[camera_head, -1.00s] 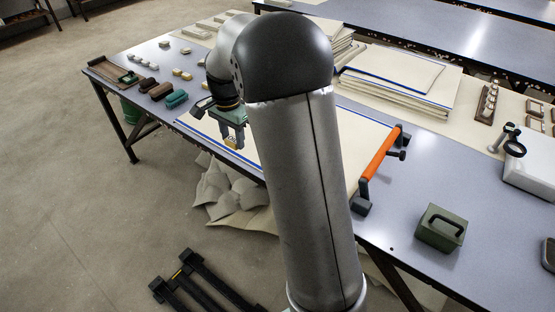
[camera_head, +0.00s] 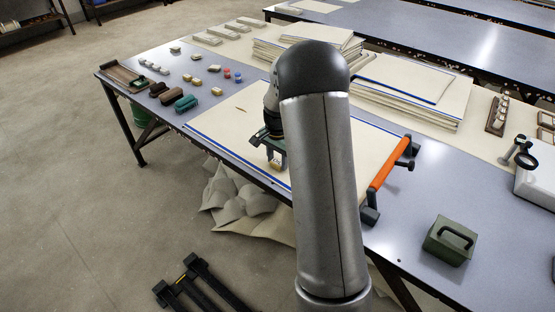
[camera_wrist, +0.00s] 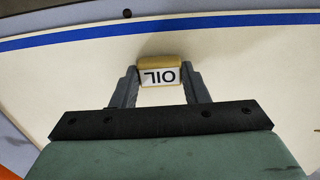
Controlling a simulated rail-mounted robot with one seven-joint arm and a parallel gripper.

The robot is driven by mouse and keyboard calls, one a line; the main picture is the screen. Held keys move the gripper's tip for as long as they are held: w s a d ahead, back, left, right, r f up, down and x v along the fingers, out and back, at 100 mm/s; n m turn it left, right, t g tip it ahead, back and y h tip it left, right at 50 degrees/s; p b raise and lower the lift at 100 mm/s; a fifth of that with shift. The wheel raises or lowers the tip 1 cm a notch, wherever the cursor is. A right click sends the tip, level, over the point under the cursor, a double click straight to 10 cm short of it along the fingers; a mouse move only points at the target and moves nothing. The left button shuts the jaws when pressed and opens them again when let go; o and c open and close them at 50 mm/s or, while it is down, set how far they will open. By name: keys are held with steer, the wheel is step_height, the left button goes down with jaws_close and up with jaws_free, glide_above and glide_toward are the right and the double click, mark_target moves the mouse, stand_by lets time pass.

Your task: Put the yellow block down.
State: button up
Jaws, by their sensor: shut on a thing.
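The yellow block (camera_wrist: 160,61) carries a white label reading OIL, upside down in the wrist view. My gripper (camera_wrist: 160,73) is shut on it, one finger at each side. In the head view the yellow block (camera_head: 275,164) shows small between the fingertips of my gripper (camera_head: 276,160). It is over the cream cloth sheet (camera_head: 225,120), near the blue-striped front edge. A soft shadow lies beside it on the sheet. I cannot tell whether the block touches the sheet. My arm hides part of the sheet.
An orange bar (camera_head: 384,164) with dark end clamps crosses the sheet's right side. A green box (camera_head: 450,240) stands at the table's right front. Several small blocks and rolls lie at the left, near a brown tray (camera_head: 122,75). Stacked sheets (camera_head: 420,95) lie behind. The sheet's left part is mostly clear.

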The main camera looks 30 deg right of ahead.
steer(key=shift+f, duration=0.1)
steer(key=shift+f, duration=0.15)
steer(key=o, duration=1)
steer(key=shift+c, duration=0.2)
